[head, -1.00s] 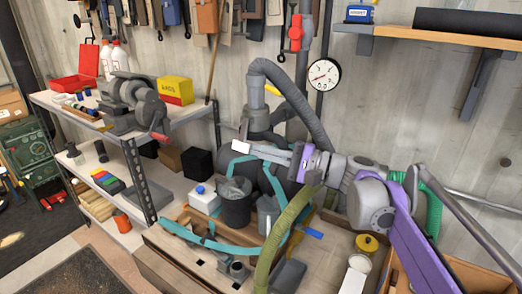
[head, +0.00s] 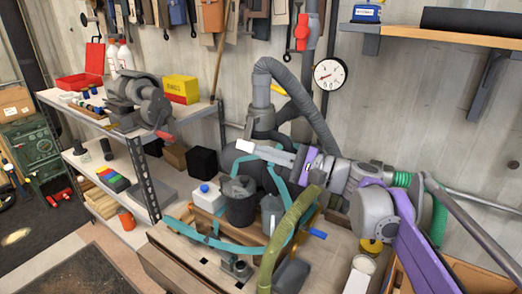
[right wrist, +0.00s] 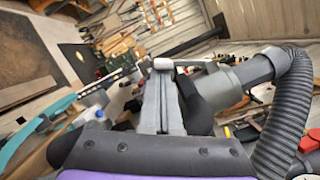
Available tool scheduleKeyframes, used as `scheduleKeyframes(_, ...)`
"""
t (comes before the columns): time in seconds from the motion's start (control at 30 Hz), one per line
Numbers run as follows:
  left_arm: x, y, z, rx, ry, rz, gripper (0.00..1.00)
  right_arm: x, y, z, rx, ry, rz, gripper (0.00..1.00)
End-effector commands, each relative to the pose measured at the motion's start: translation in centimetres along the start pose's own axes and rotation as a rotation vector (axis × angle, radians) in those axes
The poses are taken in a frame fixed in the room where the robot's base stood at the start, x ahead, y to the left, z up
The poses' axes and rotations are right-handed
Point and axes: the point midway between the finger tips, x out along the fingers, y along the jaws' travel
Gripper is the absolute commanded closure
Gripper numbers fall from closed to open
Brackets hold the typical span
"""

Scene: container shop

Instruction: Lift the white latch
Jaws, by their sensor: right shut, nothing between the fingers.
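The small white latch (head: 245,146) shows at the tip of my right gripper (head: 268,152), in front of the dark tank below the thick grey hose. In the right wrist view the white latch (right wrist: 163,64) sits at the far end of the fingers, with a short pale bar to its right. My right gripper (right wrist: 160,82) is shut with nothing between its fingers. Its fingertips are very close to the latch; I cannot tell whether they touch it. My left gripper is not in view.
The ribbed grey hose (head: 320,130) rises just behind my gripper. A dark bucket (head: 239,205), a white bottle (head: 205,195) and teal straps crowd the bench below. An olive hose (head: 285,235) crosses in front. A shelf with a vise (head: 140,98) stands left.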

Motion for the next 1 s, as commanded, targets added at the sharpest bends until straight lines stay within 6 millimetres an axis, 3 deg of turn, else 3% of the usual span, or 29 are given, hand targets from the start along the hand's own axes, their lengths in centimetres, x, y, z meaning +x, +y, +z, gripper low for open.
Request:
scheduleKeyframes(0.27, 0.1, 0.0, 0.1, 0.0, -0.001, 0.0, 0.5, 0.3, 0.4, 1.0, 0.135, -0.003, -0.033, 1.0)
scheduleKeyframes(1.0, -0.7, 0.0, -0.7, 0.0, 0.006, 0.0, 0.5, 1.3, -0.1, 5.3, 0.802, -0.004, -0.2, 1.0)
